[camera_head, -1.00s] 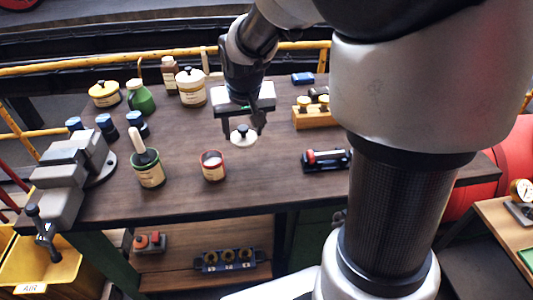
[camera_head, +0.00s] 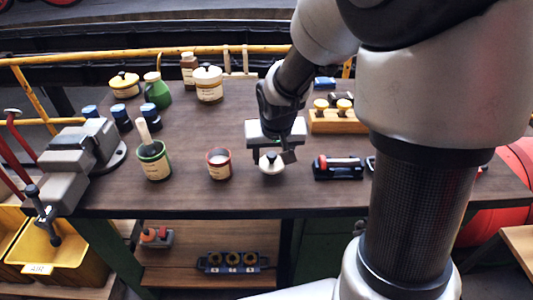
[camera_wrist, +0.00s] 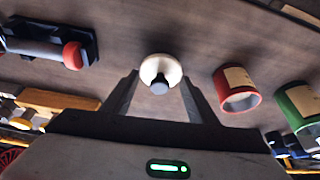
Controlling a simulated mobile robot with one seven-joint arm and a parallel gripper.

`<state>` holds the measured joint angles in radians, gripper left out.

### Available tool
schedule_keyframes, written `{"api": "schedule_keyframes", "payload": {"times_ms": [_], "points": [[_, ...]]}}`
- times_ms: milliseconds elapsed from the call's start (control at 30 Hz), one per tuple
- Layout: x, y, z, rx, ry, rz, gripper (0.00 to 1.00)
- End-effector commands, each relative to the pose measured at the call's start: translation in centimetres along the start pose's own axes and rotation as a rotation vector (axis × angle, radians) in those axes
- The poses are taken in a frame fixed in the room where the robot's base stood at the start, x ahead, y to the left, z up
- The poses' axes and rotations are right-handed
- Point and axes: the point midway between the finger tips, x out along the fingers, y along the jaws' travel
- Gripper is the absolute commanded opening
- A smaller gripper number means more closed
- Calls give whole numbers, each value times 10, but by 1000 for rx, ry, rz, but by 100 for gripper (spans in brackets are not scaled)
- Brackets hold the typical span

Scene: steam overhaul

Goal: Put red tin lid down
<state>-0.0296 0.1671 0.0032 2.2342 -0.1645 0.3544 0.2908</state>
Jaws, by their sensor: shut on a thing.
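The lid (camera_head: 271,163) is a cream-white disc with a dark knob. It also shows in the wrist view (camera_wrist: 161,69) between my fingertips. My gripper (camera_head: 270,152) is shut on the lid's knob and points down at the front part of the bench. Whether the lid touches the bench top or hangs just above it I cannot tell. The red tin (camera_head: 219,165) stands open and upright to the left of the lid, apart from it. In the wrist view the red tin (camera_wrist: 236,90) is to the right of the lid.
A green tin (camera_head: 154,161) with a brush stands left of the red tin. A dark tray with a red-ended roller (camera_head: 338,168) lies to the right of the lid. A wooden block with yellow knobs (camera_head: 337,122) is behind. The bench (camera_head: 190,200) is bare along its front edge.

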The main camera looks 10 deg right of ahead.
Motion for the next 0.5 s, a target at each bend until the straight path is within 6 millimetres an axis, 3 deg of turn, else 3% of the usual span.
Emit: {"api": "schedule_keyframes", "payload": {"times_ms": [200, 500], "points": [[29, 0, 13, -2, -3, 0, 31], [30, 0, 13, -1, 0, 0, 31]]}}
